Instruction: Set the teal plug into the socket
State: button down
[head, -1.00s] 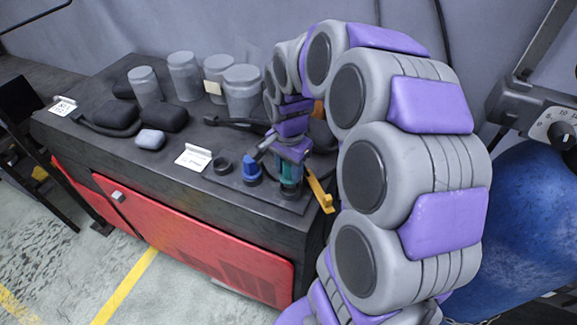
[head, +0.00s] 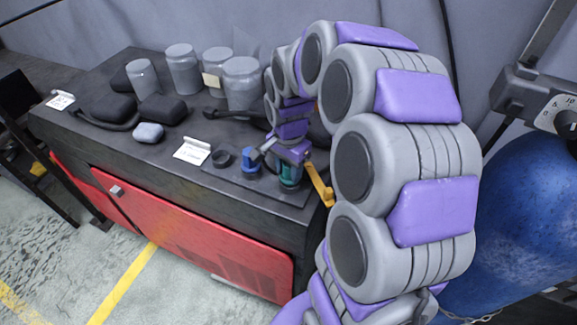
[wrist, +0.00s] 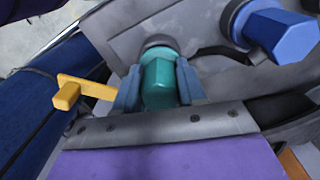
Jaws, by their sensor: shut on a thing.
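The teal plug (wrist: 160,82) is between the two fingers of my gripper (wrist: 158,88), which is shut on it. Its far end meets a dark grey round socket (wrist: 158,42) in the wrist view. How deep it sits in the socket I cannot tell. In the head view the teal plug (head: 289,174) stands about upright at the bench's right front corner, with my gripper (head: 288,160) over its top. The socket's rim below it is mostly hidden there.
A blue plug (head: 250,162) stands in a ring just left, close to my gripper. An empty dark ring (head: 221,158) is further left. A yellow bracket (head: 320,185) sticks out at the bench's right edge. Grey jars (head: 241,84) and black pouches (head: 163,108) stand behind.

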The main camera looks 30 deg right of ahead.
jog(key=shift+f, duration=0.2)
jog(key=c, duration=0.6)
grip_release()
jog(key=shift+o, duration=0.2)
notch_tip(320, 180, up, 17)
jog(key=p, duration=0.1)
jog(key=shift+r, duration=0.2)
